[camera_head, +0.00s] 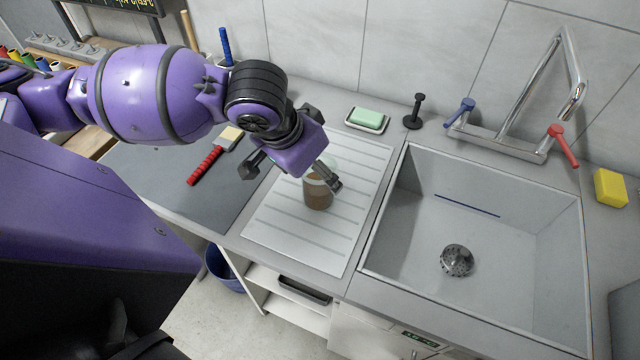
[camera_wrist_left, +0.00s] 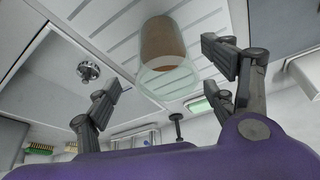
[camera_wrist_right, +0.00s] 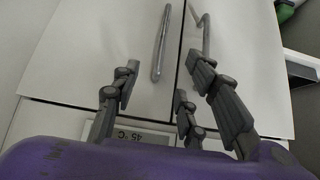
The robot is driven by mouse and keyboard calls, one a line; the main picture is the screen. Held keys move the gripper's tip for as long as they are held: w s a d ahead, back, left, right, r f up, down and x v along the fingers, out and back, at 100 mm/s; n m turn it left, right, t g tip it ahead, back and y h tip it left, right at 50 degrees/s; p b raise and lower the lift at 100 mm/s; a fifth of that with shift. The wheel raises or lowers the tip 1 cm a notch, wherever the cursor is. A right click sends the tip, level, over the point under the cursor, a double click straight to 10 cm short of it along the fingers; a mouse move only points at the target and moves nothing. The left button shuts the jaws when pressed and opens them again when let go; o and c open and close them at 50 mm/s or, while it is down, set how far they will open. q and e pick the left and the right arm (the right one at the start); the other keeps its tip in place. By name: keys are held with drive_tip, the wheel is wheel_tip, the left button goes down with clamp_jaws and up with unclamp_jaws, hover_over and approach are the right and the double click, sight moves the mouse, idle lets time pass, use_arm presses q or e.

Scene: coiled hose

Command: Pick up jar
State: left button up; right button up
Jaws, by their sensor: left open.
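The jar (camera_head: 317,193) is clear glass with brown contents. It stands upright on the ribbed drainboard left of the sink. It also shows in the left wrist view (camera_wrist_left: 163,50), beyond and between the fingers. My left gripper (camera_head: 293,178) is open, above and close to the jar, with one finger in front of part of its upper right side. In the left wrist view the fingers (camera_wrist_left: 165,78) are spread apart, and I see no contact with the jar. My right gripper (camera_wrist_right: 160,90) is open and empty, facing white cabinet doors with metal handles.
The drainboard (camera_head: 275,232) adjoins the grey sink (camera_head: 400,235) on the right. A soap dish (camera_head: 367,121) and a black stopper-like object (camera_head: 414,112) stand behind. A red-handled brush (camera_head: 207,164) lies on the grey mat at left. The faucet (camera_head: 520,140) rises behind the sink.

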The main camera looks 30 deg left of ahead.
use_arm(q)
drive_tip(key=x, duration=0.4)
drive_tip(key=shift+w+a, duration=0.2)
drive_tip(key=shift+w, duration=0.05)
drive_tip(key=shift+w+f, duration=0.15)
drive_tip(key=shift+f, duration=0.1)
drive_tip(key=c, duration=1.6)
drive_tip(key=shift+r, duration=0.1)
drive_tip(key=shift+c, duration=0.4)
use_arm(e)
drive_tip(key=shift+w+d, duration=0.1)
drive_tip(key=shift+w, duration=0.2)
